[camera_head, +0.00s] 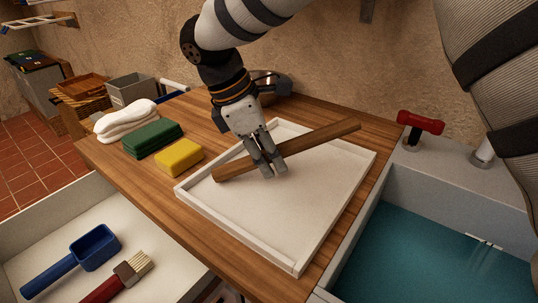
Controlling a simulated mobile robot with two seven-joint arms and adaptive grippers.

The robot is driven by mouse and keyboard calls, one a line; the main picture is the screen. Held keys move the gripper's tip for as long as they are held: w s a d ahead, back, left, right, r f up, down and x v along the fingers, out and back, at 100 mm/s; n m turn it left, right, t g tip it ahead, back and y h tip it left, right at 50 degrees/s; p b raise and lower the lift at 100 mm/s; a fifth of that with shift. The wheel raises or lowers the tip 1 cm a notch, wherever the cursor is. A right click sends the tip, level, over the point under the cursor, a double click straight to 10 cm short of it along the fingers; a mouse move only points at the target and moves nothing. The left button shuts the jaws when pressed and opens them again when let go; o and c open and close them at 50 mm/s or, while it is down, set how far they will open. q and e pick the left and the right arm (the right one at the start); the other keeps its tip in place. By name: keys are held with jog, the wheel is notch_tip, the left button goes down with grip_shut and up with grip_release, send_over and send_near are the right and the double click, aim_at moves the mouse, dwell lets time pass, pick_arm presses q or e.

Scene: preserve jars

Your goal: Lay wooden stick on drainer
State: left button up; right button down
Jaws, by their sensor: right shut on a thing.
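The wooden stick (320,138) is a long brown bar lying slantwise over the white drainer (318,206), a shallow tray with a low rim on the wooden counter. Its near left end is over the tray's left part, and its far right end reaches the back right rim. My right gripper (267,171) comes down from above and is shut on the stick, left of its middle. I cannot tell whether the stick touches the tray or hangs just above it. My left gripper is not in view.
A yellow sponge (179,157), a green block (153,138) and white towels (125,119) lie left of the drainer. A metal bowl (266,86) stands behind. A water-filled sink (440,250) with a red-handled tap (420,122) is at right. An open drawer (40,258) holds a blue scoop and a brush.

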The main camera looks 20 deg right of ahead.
jog(key=shift+f, duration=0.15)
jog(key=c, duration=1.4)
grip_release()
jog(key=v, duration=1.2)
